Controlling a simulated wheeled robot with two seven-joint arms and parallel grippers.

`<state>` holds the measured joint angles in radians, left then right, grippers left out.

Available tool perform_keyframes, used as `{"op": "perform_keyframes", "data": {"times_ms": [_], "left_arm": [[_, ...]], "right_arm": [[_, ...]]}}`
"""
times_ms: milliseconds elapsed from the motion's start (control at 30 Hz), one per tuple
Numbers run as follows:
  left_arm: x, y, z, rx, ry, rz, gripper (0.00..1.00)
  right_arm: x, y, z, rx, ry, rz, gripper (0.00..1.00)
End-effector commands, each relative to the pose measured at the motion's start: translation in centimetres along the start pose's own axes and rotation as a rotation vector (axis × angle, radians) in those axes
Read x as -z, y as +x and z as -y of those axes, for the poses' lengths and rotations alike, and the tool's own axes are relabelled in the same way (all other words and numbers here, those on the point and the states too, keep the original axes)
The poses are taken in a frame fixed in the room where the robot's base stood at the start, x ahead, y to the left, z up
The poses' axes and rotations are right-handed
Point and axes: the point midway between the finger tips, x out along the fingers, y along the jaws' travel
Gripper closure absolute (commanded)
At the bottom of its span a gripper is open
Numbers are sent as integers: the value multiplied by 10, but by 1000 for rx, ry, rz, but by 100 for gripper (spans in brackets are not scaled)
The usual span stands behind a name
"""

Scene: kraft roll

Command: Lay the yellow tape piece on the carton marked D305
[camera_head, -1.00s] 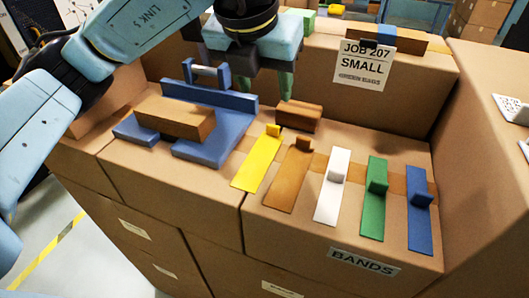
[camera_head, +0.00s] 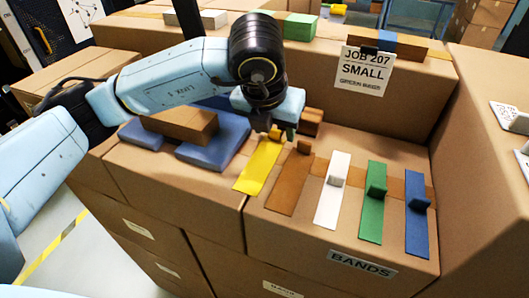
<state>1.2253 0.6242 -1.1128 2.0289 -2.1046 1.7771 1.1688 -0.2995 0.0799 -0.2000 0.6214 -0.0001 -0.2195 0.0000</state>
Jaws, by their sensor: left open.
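The yellow tape piece (camera_head: 257,172) lies flat on the carton with the BANDS label (camera_head: 362,263), its small upright tab (camera_head: 276,133) at the far end. My left gripper (camera_head: 283,131) is open at the tab; the fingers are partly hidden by the wrist, and I cannot tell whether they touch it. No marking D305 is readable in view. My right gripper is not in view.
Brown (camera_head: 290,185), white (camera_head: 331,200), green (camera_head: 372,205) and blue (camera_head: 418,225) pieces with tabs lie to the right. A blue fixture (camera_head: 212,145) with a brown box (camera_head: 180,125) is at left. A carton labelled JOB 207 SMALL (camera_head: 364,68) stands behind.

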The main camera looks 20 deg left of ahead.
Motion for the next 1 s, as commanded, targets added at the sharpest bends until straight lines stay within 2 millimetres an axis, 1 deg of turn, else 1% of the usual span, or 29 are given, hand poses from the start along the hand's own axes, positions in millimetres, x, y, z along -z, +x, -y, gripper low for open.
{"op": "perform_keyframes", "data": {"times_ms": [100,400,467,533,567,767,867,1000], "left_arm": [[0,0,0,0,0,0,50],[0,0,0,0,0,0,90],[0,-1,0,1,0,0,97],[0,-1,0,1,0,0,97],[0,-1,0,1,0,0,100],[-1,-2,0,1,0,1,100],[-4,-10,1,3,-1,3,100],[-15,-33,0,2,-1,6,100]], "right_arm": [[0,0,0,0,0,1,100],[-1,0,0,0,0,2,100],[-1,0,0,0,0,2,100],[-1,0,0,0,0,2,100],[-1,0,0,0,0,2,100],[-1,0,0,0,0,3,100],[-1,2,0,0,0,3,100],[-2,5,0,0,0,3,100]]}}
